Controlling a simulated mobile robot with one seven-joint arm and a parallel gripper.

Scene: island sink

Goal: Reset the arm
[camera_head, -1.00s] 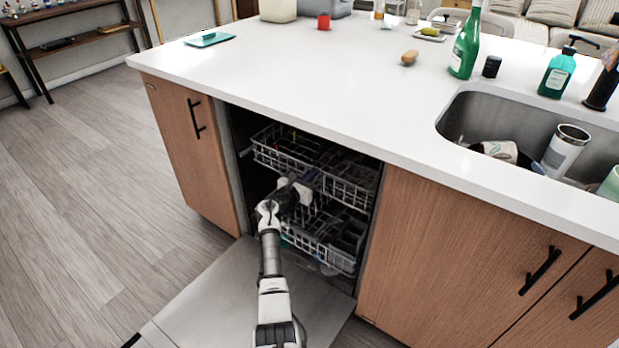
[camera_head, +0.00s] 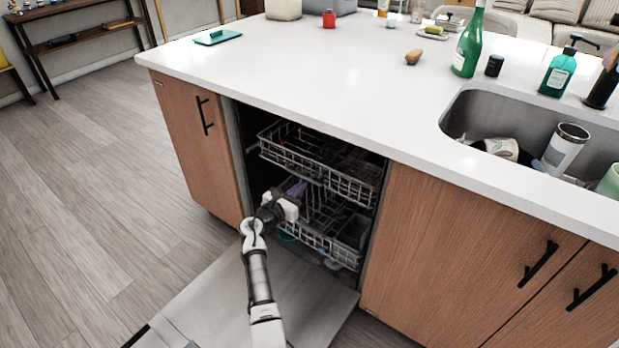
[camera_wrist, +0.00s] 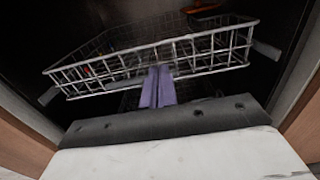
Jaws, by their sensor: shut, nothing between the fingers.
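My gripper (camera_head: 297,188) is at the front of the open dishwasher, near its racks. In the wrist view its purple fingers (camera_wrist: 158,87) are pressed together with nothing between them. They point toward the upper rack (camera_wrist: 150,62), and their tips overlap its front wire edge in the picture. I cannot tell whether they touch it. In the head view the upper rack (camera_head: 354,189) lies above and behind my gripper, and the lower rack (camera_head: 318,238) lies to its right, partly hidden by the arm.
The dishwasher door (camera_head: 318,308) is folded down under my arm. Wooden cabinets (camera_head: 450,250) flank the opening, and the white countertop (camera_head: 330,85) overhangs it. The sink (camera_head: 470,103) at the right holds several items. The floor (camera_head: 90,200) at the left is clear.

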